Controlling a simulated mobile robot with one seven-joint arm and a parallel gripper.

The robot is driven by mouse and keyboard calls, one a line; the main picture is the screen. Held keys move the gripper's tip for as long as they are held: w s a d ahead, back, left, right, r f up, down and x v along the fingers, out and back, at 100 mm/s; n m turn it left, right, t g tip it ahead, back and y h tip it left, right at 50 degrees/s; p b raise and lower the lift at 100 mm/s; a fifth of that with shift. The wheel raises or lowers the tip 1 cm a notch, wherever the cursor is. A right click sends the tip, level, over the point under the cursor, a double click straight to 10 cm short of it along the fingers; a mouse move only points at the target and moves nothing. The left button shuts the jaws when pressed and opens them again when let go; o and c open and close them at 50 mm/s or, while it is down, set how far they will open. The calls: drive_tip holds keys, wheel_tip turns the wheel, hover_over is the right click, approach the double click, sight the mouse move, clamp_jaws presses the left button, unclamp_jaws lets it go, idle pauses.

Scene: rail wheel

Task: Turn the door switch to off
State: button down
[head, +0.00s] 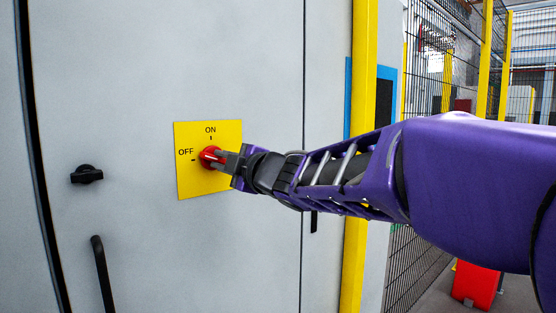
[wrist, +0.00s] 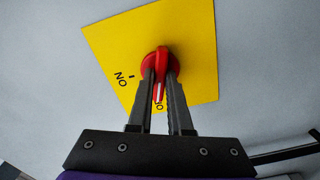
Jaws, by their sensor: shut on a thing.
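The door switch is a red rotary knob (head: 208,156) on a yellow plate (head: 190,184) fixed to a grey door. ON is printed above the knob and OFF to its left. My gripper (head: 223,159) comes in from the right with its fingers at the knob. In the wrist view the two fingers of my gripper (wrist: 160,82) stand either side of the red handle (wrist: 161,62) and grip it. The handle's white mark points down at a label partly hidden by the fingers, which appears to be OFF. The ON label shows to the left.
A black knob (head: 87,175) and a black bar handle (head: 102,272) sit on the grey door (head: 110,80) left of the plate. A yellow post (head: 361,60) stands right of the door, with mesh fencing (head: 425,45) beyond it. The door around the plate is clear.

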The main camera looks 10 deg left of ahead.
drive_tip(key=n, duration=0.3)
drive_tip(key=shift+n, duration=0.4)
drive_tip(key=c, duration=1.3)
unclamp_jaws()
drive_tip(key=o, duration=0.6)
drive_tip(key=shift+v, duration=3.55)
drive_tip(key=shift+a+r, duration=0.15)
drive_tip(key=shift+r, duration=0.05)
